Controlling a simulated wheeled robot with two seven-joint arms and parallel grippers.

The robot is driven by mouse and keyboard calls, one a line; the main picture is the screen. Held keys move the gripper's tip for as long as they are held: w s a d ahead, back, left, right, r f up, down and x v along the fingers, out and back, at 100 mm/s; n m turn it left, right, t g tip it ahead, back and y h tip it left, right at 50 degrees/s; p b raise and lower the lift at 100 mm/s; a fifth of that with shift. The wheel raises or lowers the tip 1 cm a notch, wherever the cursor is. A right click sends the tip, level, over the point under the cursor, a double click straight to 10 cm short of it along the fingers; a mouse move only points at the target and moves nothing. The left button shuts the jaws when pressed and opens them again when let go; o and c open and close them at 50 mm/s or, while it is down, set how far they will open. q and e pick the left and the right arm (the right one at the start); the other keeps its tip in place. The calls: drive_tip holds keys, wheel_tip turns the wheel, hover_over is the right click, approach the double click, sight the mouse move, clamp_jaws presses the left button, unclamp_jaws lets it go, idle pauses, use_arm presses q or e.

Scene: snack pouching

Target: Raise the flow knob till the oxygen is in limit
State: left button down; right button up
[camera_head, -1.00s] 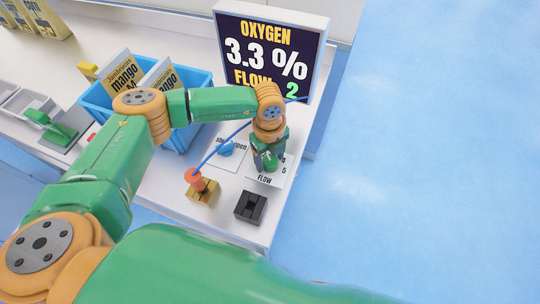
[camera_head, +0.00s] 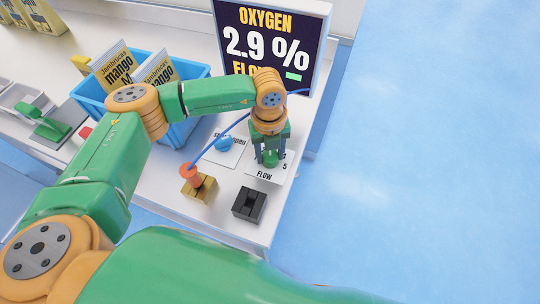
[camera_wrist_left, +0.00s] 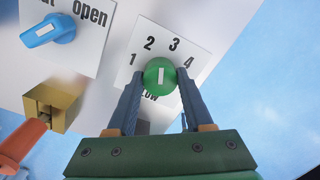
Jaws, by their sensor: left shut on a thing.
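The green flow knob (camera_wrist_left: 160,78) sits on a white FLOW plate (camera_wrist_left: 146,30) with numbers around it. Its white mark runs upright, with one end toward the gap between 2 and 3. My left gripper (camera_head: 270,158) points down over this plate. In the left wrist view its fingers are on both sides of the knob, shut on it. The oxygen screen (camera_head: 235,62) reads OXYGEN 2.9 %. The flow line is partly hidden behind my arm, and a green dash shows at its right. My right gripper is not in view.
A blue knob (camera_wrist_left: 60,28) sits on the shut/open plate beside the flow plate. A brass block (camera_head: 205,191) with an orange fitting and blue hose, and a black block (camera_head: 249,205), stand at the front. A blue bin (camera_head: 90,98) holds mango pouches.

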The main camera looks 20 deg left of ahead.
sight(270, 155)
use_arm(q)
drive_tip(key=m+b, duration=0.2)
drive_tip(key=shift+f+m, duration=0.15)
drive_tip(key=shift+m, duration=0.25)
drive_tip(key=shift+m+b, duration=0.65)
drive_tip(key=shift+m, duration=0.15)
drive_tip(key=shift+r, duration=0.2)
drive_tip(key=shift+c, duration=1.4)
unclamp_jaws()
wheel_tip(270, 155, up, 7)
drive_tip(key=shift+f+b, duration=0.2)
drive_tip(key=shift+b, duration=0.75)
drive_tip(key=shift+r, duration=0.25)
